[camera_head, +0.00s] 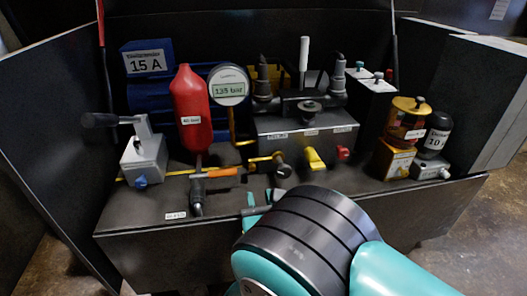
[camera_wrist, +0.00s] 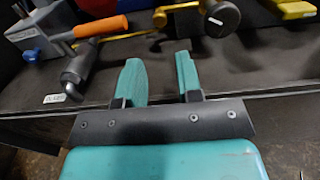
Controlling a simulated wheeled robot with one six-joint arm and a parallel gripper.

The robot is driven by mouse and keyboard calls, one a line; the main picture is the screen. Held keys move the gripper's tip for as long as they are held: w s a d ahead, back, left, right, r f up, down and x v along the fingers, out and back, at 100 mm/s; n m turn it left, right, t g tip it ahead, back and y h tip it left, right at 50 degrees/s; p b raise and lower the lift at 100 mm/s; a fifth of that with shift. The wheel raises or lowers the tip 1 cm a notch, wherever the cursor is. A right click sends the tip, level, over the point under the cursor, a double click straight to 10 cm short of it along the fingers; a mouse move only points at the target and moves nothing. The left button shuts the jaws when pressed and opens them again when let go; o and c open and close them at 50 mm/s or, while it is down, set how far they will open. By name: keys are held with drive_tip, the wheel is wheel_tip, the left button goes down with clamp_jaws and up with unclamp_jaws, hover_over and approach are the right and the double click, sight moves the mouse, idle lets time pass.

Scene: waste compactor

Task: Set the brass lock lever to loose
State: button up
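A brass-coloured part with a dark round knob (camera_head: 283,170), likely the brass lock lever, is on the front of the dark valve block. In the wrist view the knob (camera_wrist: 222,18) shows at the top right, beyond and right of my fingertips. Its setting cannot be read. My gripper (camera_wrist: 158,75) is open, with two teal fingers apart and nothing between them.
An orange-handled valve (camera_head: 214,172) is left of the knob, below a red cylinder (camera_head: 191,110). A yellow lever (camera_head: 315,159) and red knob (camera_head: 343,152) are to its right. A gauge (camera_head: 229,86) reads about 135 bar. The bench front strip (camera_wrist: 150,75) is clear.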

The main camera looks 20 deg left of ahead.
sight(253, 169)
drive_tip(key=b+x, duration=0.1)
drive_tip(key=x, duration=0.9)
drive_tip(key=shift+d+b, duration=0.1)
drive_tip(key=shift+b, duration=0.2)
drive_tip(key=shift+w+a, duration=0.35)
drive_tip(key=shift+w, duration=0.15)
drive_tip(key=shift+r, duration=0.1)
clamp_jaws()
